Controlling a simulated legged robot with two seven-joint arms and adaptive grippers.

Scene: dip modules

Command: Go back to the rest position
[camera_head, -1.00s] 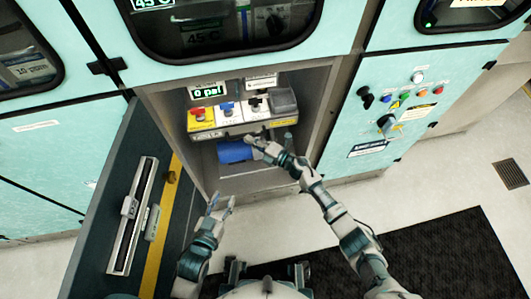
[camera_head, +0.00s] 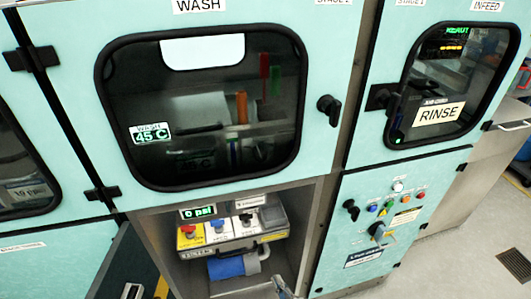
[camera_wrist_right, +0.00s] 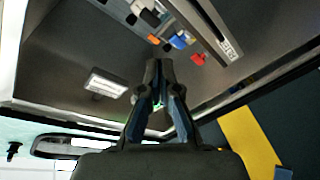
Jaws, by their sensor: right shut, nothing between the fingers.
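My left gripper is not in view.
The alcove holds a panel with red, blue and black knobs (camera_head: 233,233) and a blue cylinder (camera_head: 226,267) below. The wash door (camera_head: 330,40) and rinse door (camera_head: 439,113) are shut. A dark open door (camera_head: 112,268) stands at lower left. Floor (camera_head: 455,250) shows at lower right.

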